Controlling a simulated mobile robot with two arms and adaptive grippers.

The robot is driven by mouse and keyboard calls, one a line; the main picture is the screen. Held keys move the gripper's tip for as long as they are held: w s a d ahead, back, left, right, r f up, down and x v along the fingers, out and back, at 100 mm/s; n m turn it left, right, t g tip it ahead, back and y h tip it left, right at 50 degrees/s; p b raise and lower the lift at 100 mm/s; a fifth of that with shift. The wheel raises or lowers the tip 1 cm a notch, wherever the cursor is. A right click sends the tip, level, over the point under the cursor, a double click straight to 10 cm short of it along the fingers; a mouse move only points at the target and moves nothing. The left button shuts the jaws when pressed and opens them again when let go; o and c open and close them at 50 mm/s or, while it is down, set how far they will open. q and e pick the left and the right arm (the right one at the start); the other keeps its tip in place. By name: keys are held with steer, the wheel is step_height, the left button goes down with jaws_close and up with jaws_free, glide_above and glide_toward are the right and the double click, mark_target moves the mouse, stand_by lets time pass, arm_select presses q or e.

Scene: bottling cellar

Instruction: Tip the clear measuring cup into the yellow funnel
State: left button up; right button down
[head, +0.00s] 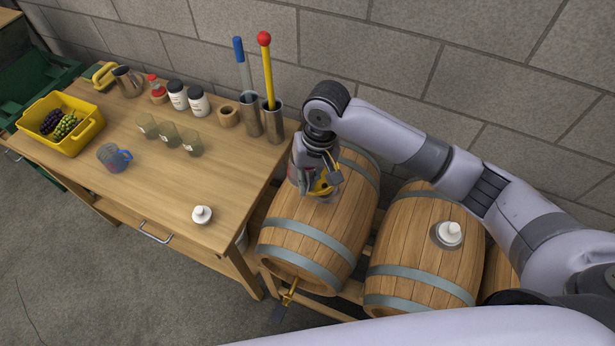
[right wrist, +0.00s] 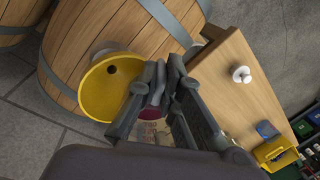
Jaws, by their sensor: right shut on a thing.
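The yellow funnel (head: 323,190) sits on top of the left barrel and is partly hidden by my right gripper (head: 313,180) in the head view. In the right wrist view the funnel (right wrist: 108,82) shows its wide mouth and dark hole, left of the fingers. My left gripper is not in view.
A stone wall stands behind.

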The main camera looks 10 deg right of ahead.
steer(key=shift+d+f+y, duration=0.15)
steer(key=shift+f+y, duration=0.2)
steer(key=shift+y, duration=0.15)
steer(key=shift+s+d+r+n+t+y+b, duration=0.15)
steer(key=shift+d+y+b, duration=0.4)
steer(key=shift+y+b, duration=2.55)
steer(key=shift+w+d+r+n+t+y+b, duration=0.15)
steer(key=shift+d+y+b, duration=0.4)
steer(key=shift+y+b, duration=2.5)
steer(key=shift+s+d+r+t+y+b, duration=0.15)
steer(key=shift+d+y+b, duration=0.4)
steer(key=shift+y+b, duration=2.55)
steer(key=shift+h+b, duration=0.85)
steer(key=shift+b, duration=0.15)
